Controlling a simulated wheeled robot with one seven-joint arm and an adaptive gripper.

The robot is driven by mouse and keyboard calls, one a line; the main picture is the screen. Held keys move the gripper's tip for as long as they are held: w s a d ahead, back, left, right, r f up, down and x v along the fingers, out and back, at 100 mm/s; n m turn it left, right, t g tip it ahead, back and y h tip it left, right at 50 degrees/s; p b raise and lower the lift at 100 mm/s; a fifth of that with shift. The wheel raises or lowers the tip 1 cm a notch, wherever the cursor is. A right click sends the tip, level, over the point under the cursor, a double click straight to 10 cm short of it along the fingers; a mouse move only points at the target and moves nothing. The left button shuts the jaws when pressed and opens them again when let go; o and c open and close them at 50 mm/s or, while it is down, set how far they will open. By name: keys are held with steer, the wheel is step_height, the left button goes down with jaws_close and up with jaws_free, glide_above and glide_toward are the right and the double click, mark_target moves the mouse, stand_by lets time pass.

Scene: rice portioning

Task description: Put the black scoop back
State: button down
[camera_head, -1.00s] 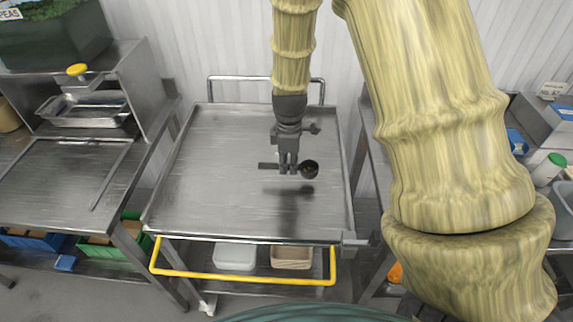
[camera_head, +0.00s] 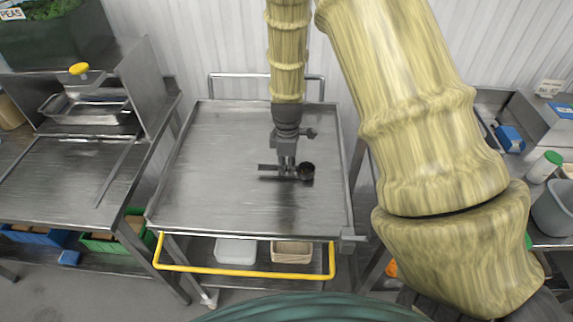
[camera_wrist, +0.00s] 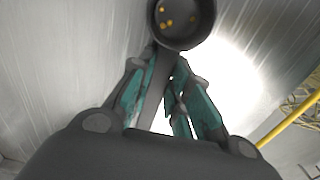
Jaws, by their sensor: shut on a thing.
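The black scoop (camera_head: 307,171) is held by my gripper (camera_head: 287,170) just above the metal top of the cart (camera_head: 220,190). Its handle points left and its round bowl is on the right in the head view. In the wrist view the bowl of the scoop (camera_wrist: 184,22) is at the top, with a few small yellow bits inside. The fingers of my gripper (camera_wrist: 168,95) are shut around its dark handle. A dark shadow lies close beneath the scoop; I cannot tell whether it touches the cart top.
The cart top is otherwise bare, with a raised rim. A steel bench (camera_head: 60,175) with a metal pan (camera_head: 85,108) stands left. A white tub (camera_head: 236,251) and a beige tub (camera_head: 292,252) sit on the lower shelf behind a yellow handle (camera_head: 245,272). A right bench holds a white bottle (camera_head: 545,167).

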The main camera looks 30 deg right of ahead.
mark_target(287, 167)
steer(key=shift+f, duration=0.1)
steer(key=c, duration=1.3)
jaws_free()
steer(key=shift+c, duration=0.2)
steer(key=shift+r, duration=0.2)
step_height(287, 167, up, 12)
steer(key=b, duration=0.3)
